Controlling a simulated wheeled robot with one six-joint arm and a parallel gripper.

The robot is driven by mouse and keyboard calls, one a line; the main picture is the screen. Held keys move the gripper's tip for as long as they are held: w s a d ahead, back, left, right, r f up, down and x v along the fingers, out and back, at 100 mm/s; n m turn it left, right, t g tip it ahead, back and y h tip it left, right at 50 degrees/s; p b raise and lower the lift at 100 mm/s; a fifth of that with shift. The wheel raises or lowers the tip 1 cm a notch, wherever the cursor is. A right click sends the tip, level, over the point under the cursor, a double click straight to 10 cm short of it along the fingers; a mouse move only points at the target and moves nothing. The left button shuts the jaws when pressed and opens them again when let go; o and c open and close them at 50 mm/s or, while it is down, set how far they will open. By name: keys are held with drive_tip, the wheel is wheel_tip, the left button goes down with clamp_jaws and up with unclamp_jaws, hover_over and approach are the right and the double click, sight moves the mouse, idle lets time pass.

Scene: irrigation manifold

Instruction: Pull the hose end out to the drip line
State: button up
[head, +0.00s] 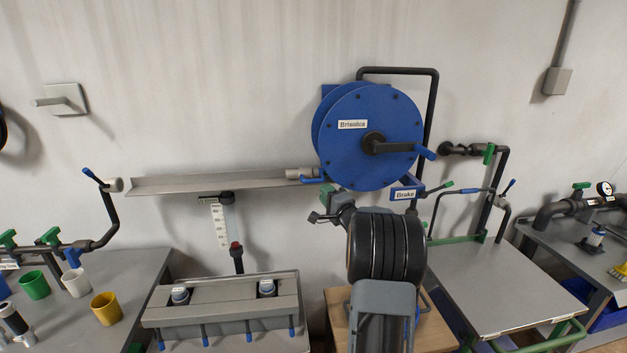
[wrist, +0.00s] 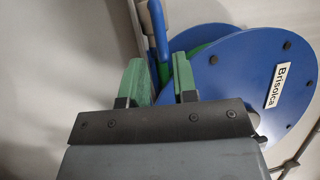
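The blue hose reel (head: 368,135) labelled "Brisolca" hangs on the wall and also fills the right of the wrist view (wrist: 255,85). The hose end (head: 300,173), a grey cylinder with a blue lever, sits at the right end of the metal trough, against the reel. In the wrist view the hose end (wrist: 157,28) shows just beyond the fingers. My gripper (head: 325,203) is just below it. Its green fingers (wrist: 160,82) are apart, with nothing clearly held between them. A grey pipe fitting with a blue lever (head: 114,185) stands at the trough's left end; it may be the drip line.
The trough (head: 215,181) runs along the wall. A "Brake" plate (head: 404,194) is under the reel, beside a crank handle (head: 395,148). A clear gauge tube (head: 222,222) and grey box (head: 225,308) stand below the trough. Cups (head: 106,308) stand at left.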

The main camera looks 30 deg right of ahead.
sight(315, 182)
drive_tip(key=w, duration=0.2)
drive_tip(key=w+r+p, duration=0.1)
drive_tip(key=w, duration=0.4)
drive_tip(key=shift+w+d+r, duration=0.2)
drive_tip(key=shift+w, duration=0.1)
clamp_jaws()
